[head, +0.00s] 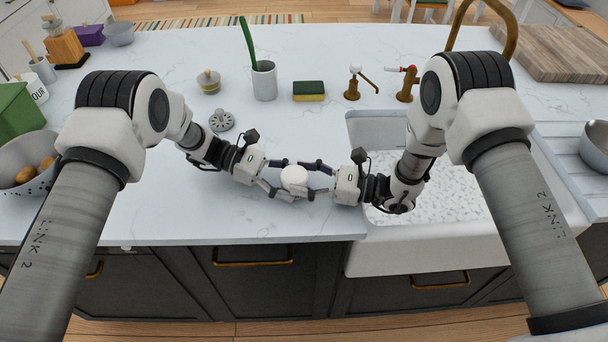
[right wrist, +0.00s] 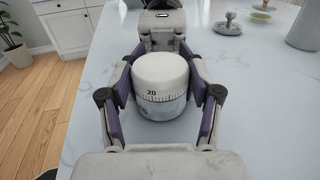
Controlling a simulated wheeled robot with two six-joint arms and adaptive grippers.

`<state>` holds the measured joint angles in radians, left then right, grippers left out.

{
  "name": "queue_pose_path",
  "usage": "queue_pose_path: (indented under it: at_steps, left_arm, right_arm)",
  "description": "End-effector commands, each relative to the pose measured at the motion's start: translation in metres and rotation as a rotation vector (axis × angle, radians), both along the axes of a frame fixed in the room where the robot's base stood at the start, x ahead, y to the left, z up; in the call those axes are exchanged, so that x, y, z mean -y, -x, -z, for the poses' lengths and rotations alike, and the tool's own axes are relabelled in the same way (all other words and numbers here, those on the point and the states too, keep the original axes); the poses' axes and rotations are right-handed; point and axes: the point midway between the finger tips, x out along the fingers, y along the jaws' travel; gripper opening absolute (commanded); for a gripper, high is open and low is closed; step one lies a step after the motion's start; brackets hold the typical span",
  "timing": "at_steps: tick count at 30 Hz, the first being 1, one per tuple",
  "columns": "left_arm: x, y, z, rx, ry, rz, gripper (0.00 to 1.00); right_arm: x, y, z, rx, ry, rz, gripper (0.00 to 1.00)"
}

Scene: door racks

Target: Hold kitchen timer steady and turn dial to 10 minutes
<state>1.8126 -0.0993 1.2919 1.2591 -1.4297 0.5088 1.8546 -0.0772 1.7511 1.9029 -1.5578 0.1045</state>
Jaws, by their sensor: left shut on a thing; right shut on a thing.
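The white kitchen timer (head: 294,178) stands upright on the counter between my two grippers. In the right wrist view the timer (right wrist: 160,80) shows a plain white upper part, with a scale of tick marks and the number 20 facing the camera. My left gripper (head: 281,177) is shut on the timer from the left. My right gripper (head: 308,180) is shut on it from the right, and its purple-padded fingers (right wrist: 162,90) lie on both sides of the timer. The left fingers' exact contact is partly hidden.
A grey sink strainer (head: 222,121), a grey cup (head: 264,82) with a green utensil, and a sponge (head: 309,91) stand behind. The sink (head: 430,200) lies to the right. The counter's front edge is close to the timer.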

Motion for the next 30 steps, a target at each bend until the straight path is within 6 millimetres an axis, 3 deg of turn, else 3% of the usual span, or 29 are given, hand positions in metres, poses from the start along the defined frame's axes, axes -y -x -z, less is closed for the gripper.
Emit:
queue_pose_path:
  at_steps: [6, 7, 8, 9, 20, 23, 30]
  left_arm:
    - [0.0, 0.0, 0.0, 0.001, -0.001, -0.001, 0.44]
    - [0.0, 0.0, 0.0, 0.001, -0.001, -0.001, 0.44]
    - [0.0, 0.0, 0.0, 0.001, -0.001, -0.001, 0.44]
    - [0.0, 0.0, 0.0, 0.001, -0.001, -0.001, 0.44]
    - [0.0, 0.0, 0.0, 0.0, 0.0, -0.001, 0.44]
    - [0.0, 0.0, 0.0, 0.0, 0.0, -0.001, 0.44]
    - [0.0, 0.0, 0.0, 0.0, 0.0, -0.001, 0.44]
  right_arm:
    - [0.0, 0.001, 0.0, 0.0, 0.0, -0.004, 0.28]
    - [0.0, 0.001, 0.0, 0.0, 0.0, -0.004, 0.74]
    - [0.0, 0.001, 0.0, 0.0, 0.0, -0.004, 0.84]
    - [0.0, 0.001, 0.0, 0.0, 0.0, -0.004, 0.89]
    - [0.004, 0.001, 0.0, -0.001, 0.0, -0.002, 0.89]
    - [0.017, 0.003, 0.0, -0.001, -0.001, 0.001, 0.89]
    - [0.076, 0.018, 0.0, 0.0, -0.002, 0.004, 0.89]
